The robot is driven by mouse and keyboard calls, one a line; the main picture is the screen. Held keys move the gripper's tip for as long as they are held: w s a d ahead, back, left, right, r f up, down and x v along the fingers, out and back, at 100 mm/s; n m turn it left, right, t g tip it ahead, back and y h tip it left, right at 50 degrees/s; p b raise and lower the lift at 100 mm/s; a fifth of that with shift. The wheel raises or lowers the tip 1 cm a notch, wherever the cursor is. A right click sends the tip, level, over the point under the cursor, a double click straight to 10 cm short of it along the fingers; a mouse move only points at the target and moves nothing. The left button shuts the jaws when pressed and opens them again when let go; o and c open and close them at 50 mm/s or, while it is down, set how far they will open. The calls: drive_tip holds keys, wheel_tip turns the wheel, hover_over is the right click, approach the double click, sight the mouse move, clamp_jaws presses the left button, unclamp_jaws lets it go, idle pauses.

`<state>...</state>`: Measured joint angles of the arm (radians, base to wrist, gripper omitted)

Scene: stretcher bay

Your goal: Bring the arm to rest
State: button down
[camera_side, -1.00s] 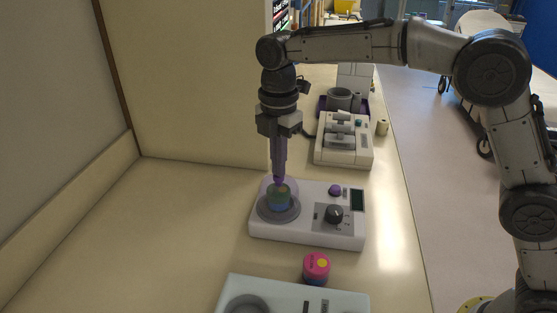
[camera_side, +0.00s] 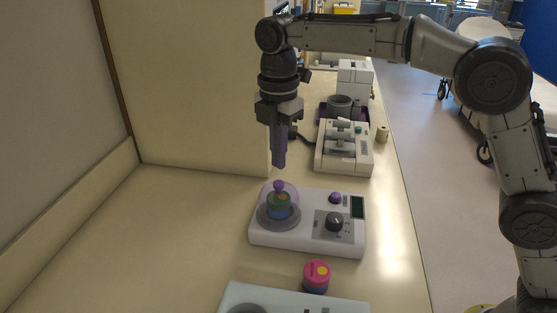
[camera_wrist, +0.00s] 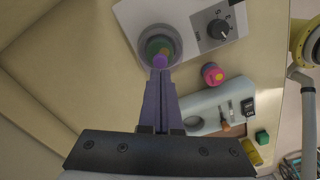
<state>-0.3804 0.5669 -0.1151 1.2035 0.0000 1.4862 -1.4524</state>
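My gripper (camera_side: 279,165) hangs pointing down above the white device (camera_side: 262,232), clear of it. Its two purple fingers look closed together with nothing between them, and they also show in the wrist view (camera_wrist: 161,74). Below them, a clear dome with a purple knob (camera_side: 278,186) sits on the round grey plate at the left of the device. Inside the dome is a green and blue jar (camera_side: 279,206). In the wrist view, the purple knob (camera_wrist: 160,62) lies just beyond the fingertips.
A pink-topped jar (camera_side: 316,277) stands in front of the device, and a pale blue-grey device (camera_side: 284,294) is nearer the camera. A white machine (camera_side: 344,160) stands behind. A cream partition (camera_side: 185,85) rises behind my gripper. The bench at left is bare.

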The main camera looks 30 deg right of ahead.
drive_tip(key=shift+r, duration=1.6)
